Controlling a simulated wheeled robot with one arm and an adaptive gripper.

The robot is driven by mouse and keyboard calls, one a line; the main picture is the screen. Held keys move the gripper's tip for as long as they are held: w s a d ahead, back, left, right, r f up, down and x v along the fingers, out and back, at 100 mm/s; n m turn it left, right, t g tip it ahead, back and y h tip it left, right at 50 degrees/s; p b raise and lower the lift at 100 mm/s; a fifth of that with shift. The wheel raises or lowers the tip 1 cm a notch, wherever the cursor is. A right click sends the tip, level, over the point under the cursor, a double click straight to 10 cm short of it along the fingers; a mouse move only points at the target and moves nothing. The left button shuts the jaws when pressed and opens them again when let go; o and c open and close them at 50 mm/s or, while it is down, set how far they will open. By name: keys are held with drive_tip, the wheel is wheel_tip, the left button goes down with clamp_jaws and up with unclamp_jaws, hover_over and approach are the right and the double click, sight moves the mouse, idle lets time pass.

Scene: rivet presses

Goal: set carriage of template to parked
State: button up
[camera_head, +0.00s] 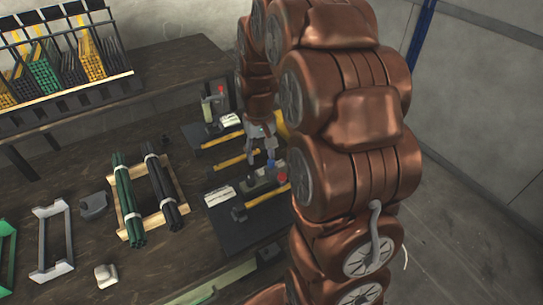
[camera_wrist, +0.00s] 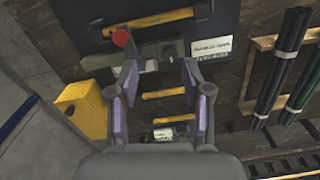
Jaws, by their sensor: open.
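My gripper (camera_head: 262,157) is open and empty above the fixtures on the bench's right side. In the wrist view its two fingers stand apart (camera_wrist: 161,68), with a yellow bar (camera_wrist: 165,94) showing between them. A near dark plate (camera_head: 232,238) carries a yellow bar (camera_head: 262,198), a grey block with a red knob (camera_head: 281,178), and a white label (camera_head: 219,196). The label text is too small to read, so I cannot tell which part is the template's carriage.
A farther fixture with a red-topped post (camera_head: 208,112) and yellow bar (camera_head: 222,139) stands behind. A wooden rack (camera_head: 177,183) with green and black rods lies left. A grey frame (camera_head: 51,240) is farther left. A yellow box (camera_wrist: 82,107) is left of my gripper in the wrist view.

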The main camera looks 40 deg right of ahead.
drive_tip(key=m, duration=0.1)
hover_over(271, 161)
wheel_tip(271, 161, down, 3)
drive_tip(key=shift+r+p, duration=0.2)
drive_tip(key=shift+p, duration=0.2)
drive_tip(key=shift+d+f, duration=0.1)
drive_tip(key=shift+f, duration=0.1)
drive_tip(key=shift+f+p, duration=1.35)
drive_tip(key=shift+f, duration=2.4)
drive_tip(key=shift+c, duration=0.4)
clamp_jaws()
